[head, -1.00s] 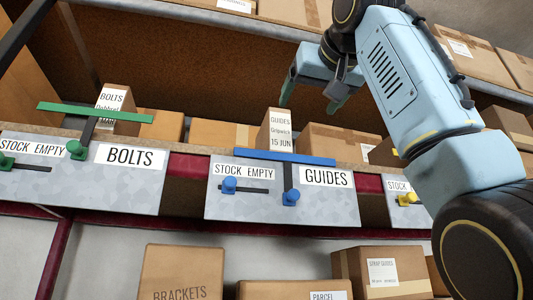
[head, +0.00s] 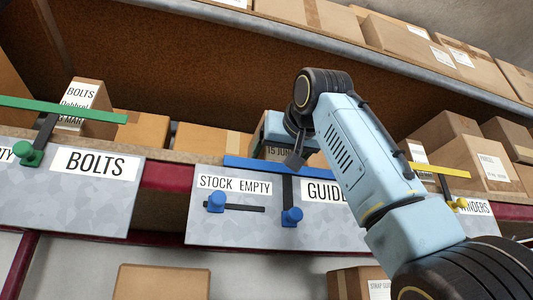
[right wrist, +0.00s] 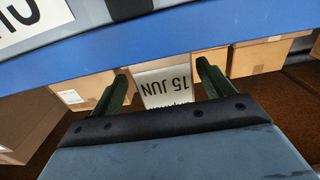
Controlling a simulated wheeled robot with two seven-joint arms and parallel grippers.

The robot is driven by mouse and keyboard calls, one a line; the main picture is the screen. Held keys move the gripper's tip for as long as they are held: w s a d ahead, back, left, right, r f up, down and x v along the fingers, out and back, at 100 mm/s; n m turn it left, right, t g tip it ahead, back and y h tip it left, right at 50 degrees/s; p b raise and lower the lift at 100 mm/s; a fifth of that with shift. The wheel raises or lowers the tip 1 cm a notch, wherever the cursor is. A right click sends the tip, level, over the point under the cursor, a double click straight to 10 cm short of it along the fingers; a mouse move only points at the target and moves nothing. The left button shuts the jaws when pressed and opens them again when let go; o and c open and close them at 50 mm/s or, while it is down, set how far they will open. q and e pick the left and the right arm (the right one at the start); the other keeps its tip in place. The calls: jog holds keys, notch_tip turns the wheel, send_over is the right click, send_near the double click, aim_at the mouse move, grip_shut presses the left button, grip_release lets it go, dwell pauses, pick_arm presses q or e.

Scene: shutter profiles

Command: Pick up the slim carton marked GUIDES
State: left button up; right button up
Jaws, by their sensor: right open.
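The slim GUIDES carton (head: 277,153) stands on the shelf behind the blue bar (head: 290,170). My right gripper covers most of it in the head view; a piece of its white "15 JUN" label shows. In the right wrist view the carton (right wrist: 167,88) shows its label upside down, between the two dark green fingers. My right gripper (right wrist: 165,80) is open, one finger on each side of the carton, with gaps visible; I cannot tell whether it reaches fully around it. It also shows in the head view (head: 285,142). My left gripper is not in view.
The metal GUIDES plate (head: 240,225) with blue knobs hangs below the bar. A BOLTS carton (head: 85,108) stands left behind a green bar (head: 60,109). Brown boxes (head: 200,139) lie behind, and a yellow bar (head: 440,169) is at right. An upper shelf edge (head: 330,45) runs above.

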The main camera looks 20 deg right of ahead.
jog(key=w, duration=0.1)
jog(key=w+p, duration=0.2)
jog(key=shift+w+a+r, duration=0.25)
jog(key=shift+a+r, duration=0.05)
jog(key=shift+r, duration=0.05)
jog(key=shift+w+f+p, duration=0.1)
jog(key=shift+w+p, duration=0.25)
jog(key=shift+w, duration=0.25)
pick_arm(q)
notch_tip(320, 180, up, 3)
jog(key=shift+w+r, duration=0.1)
pick_arm(e)
jog(key=shift+s, duration=0.1)
jog(key=shift+c, duration=0.4)
jog(key=c, duration=1.2)
jog(key=shift+c, duration=0.4)
